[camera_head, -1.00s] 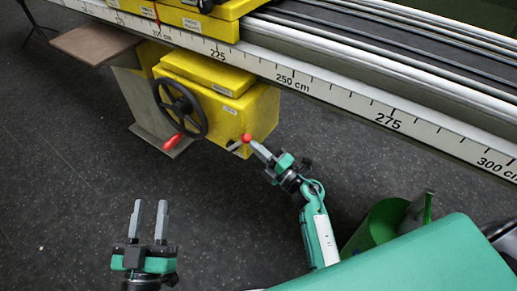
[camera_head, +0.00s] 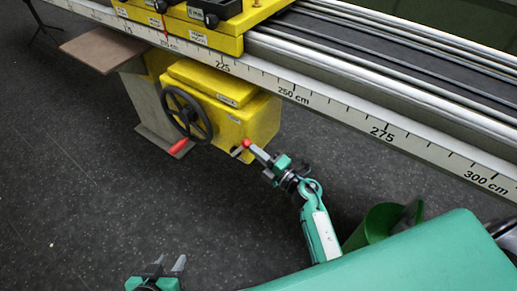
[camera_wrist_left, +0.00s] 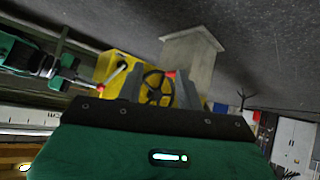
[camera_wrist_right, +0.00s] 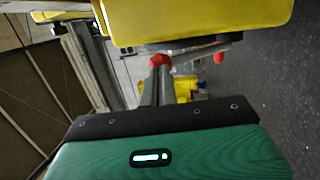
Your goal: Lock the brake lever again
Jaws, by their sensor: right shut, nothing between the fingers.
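The brake lever (camera_head: 238,150) is a short pale lever with a red knob, at the lower right of the yellow box (camera_head: 243,118). My right gripper (camera_head: 257,153) is shut and empty, its fingertips at the red knob. In the right wrist view the knob (camera_wrist_right: 160,61) sits just beyond the closed fingertips (camera_wrist_right: 157,75); whether they touch is unclear. My left gripper (camera_head: 166,265) is open and empty, low in the head view and well away from the lever. The left wrist view shows its spread fingers (camera_wrist_left: 160,88).
A black handwheel (camera_head: 187,112) with a red handle (camera_head: 179,146) is on the box, left of the lever. A long rail with a centimetre scale (camera_head: 330,103) runs above. A green bin (camera_head: 378,230) stands at the lower right.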

